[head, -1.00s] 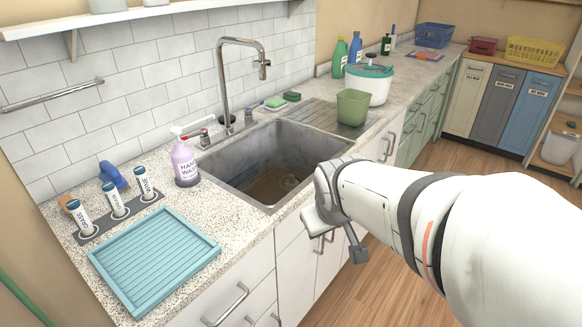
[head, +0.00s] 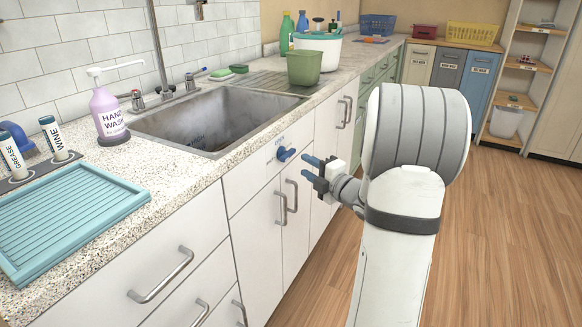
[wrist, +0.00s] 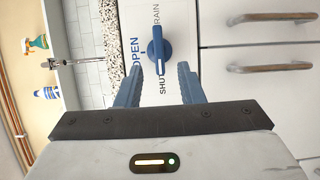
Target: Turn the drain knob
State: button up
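The blue drain knob (head: 286,154) is on the white cabinet front below the sink. In the wrist view the knob (wrist: 159,48) sits by the labels OPEN, SHUT and DRAIN; its white mark points down in the picture, toward SHUT. My gripper (head: 311,168) is open and empty, with blue fingers facing the knob and a small gap between them and it. In the wrist view my gripper's fingertips (wrist: 159,68) lie on either side of the knob's line, apart from it.
The sink (head: 215,115) is set in the speckled counter above. A hand wash bottle (head: 107,113) and a teal drying tray (head: 65,217) stand on the left, a green cup (head: 304,68) on the right. Cabinet handles (head: 291,196) stick out below the knob. The wooden floor at right is clear.

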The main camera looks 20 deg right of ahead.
aim_at(290, 156)
jog(key=x, duration=0.7)
jog(key=shift+w+a+b, duration=0.1)
jog(key=shift+w+b, duration=0.1)
jog(key=shift+b, duration=0.2)
